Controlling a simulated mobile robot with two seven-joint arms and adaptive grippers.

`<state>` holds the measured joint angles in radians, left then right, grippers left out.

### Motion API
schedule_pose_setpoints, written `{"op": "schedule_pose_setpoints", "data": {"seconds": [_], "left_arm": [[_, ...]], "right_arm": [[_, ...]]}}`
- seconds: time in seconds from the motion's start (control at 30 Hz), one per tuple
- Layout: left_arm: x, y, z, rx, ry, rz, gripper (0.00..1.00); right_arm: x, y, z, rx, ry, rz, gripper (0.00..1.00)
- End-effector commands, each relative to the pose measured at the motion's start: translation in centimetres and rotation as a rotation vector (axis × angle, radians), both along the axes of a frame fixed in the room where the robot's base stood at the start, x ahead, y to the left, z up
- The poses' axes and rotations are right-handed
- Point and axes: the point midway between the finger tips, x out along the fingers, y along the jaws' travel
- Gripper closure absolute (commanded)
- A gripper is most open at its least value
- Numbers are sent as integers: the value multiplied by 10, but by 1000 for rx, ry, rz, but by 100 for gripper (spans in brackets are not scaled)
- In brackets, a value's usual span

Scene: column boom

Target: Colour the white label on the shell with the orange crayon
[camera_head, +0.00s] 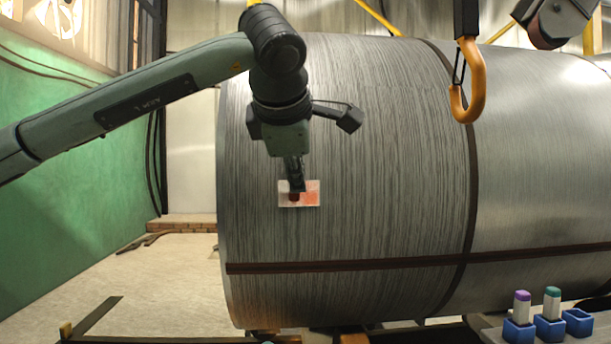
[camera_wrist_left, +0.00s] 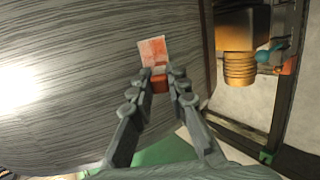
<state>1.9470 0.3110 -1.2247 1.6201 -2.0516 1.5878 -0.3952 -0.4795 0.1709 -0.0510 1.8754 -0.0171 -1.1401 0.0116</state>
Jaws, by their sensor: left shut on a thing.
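The shell (camera_head: 390,160) is a large grey streaked metal cylinder lying on its side. The label (camera_head: 313,187) is a small white rectangle on its near face, with much of it coloured patchy orange-red and pale edges showing. It also shows in the left wrist view (camera_wrist_left: 153,50). My left gripper (camera_head: 295,186) is shut on the orange crayon (camera_wrist_left: 159,84), in front of the label's lower left part in the head view. The crayon's tip is at or very near the label; I cannot tell if it touches. My right gripper is not in view.
Purple (camera_head: 522,304) and green (camera_head: 551,299) crayons stand in blue holders at the lower right, beside an empty blue holder (camera_head: 578,321). A yellow hook (camera_head: 470,80) hangs in front of the shell. Dark bands (camera_head: 360,265) cross the shell. Open floor lies at the left.

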Motion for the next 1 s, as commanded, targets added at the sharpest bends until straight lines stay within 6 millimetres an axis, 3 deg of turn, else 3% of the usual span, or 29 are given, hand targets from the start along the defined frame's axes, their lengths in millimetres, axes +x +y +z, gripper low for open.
{"op": "schedule_pose_setpoints", "data": {"seconds": [0.43, 0.73, 1.0], "left_arm": [[-1, 36, 1, -1, -5, 1, 100], [0, 33, 12, 0, -3, 0, 100], [0, 9, 12, 0, -3, -1, 100]], "right_arm": [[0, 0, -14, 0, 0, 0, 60], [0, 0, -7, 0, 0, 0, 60], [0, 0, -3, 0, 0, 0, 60]]}}
